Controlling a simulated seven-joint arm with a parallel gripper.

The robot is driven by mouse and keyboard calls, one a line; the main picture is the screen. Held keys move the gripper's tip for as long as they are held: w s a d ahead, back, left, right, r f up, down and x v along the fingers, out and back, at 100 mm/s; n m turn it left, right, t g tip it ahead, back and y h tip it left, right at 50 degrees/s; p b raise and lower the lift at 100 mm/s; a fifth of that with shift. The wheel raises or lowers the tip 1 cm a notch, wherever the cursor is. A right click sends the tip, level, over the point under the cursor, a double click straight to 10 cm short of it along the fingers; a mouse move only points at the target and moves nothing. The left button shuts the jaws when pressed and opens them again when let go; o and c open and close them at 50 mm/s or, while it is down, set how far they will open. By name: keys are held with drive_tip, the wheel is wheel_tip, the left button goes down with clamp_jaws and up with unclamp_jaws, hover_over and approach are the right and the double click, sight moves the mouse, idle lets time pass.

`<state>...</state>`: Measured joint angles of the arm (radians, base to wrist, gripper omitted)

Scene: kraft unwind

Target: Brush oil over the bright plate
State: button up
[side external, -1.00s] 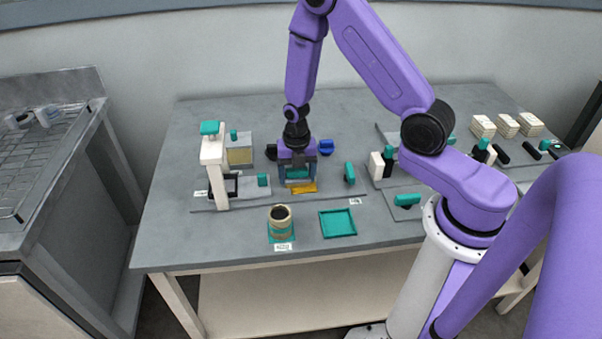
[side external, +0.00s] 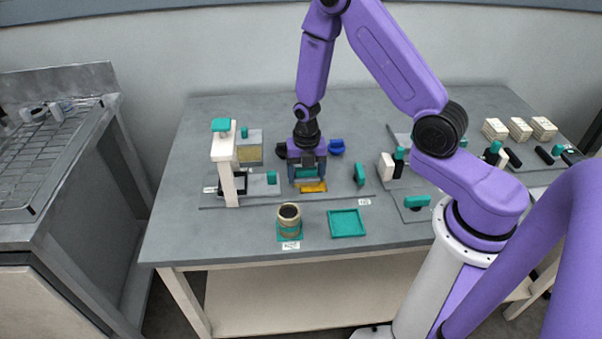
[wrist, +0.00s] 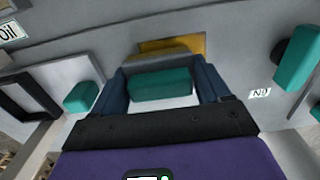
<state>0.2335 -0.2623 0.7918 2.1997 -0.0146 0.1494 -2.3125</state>
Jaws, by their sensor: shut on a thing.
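My gripper (side external: 307,180) points down over the middle of the table. It is shut on a teal block-shaped handle (wrist: 160,85), which shows between the two dark blue fingers in the wrist view. A golden-yellow plate (side external: 314,187) lies low beside the fingertips. It also shows in the wrist view (wrist: 172,46), just past the handle. I cannot tell whether the held thing touches it. A tan cup with a dark inside (side external: 289,215) stands on a teal mat in front.
A teal square tray (side external: 346,224) lies right of the cup. A white stand with a teal top (side external: 223,160) rises to the left. A teal piece (side external: 359,175) stands right of the gripper. A label (wrist: 10,31) reads "Oil" in the wrist view.

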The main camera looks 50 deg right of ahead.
sight(326, 181)
drive_tip(key=shift+s+d, duration=0.25)
drive_tip(key=shift+s, duration=0.05)
drive_tip(key=shift+s+d, duration=1.75)
drive_tip(key=shift+w+f, duration=0.1)
drive_tip(key=shift+c, duration=0.4)
drive_tip(key=shift+w+a, duration=0.2)
drive_tip(key=shift+w+a, duration=2.45)
drive_tip(key=shift+a, duration=0.2)
drive_tip(key=shift+s+a, duration=0.1)
drive_tip(key=shift+s, duration=0.1)
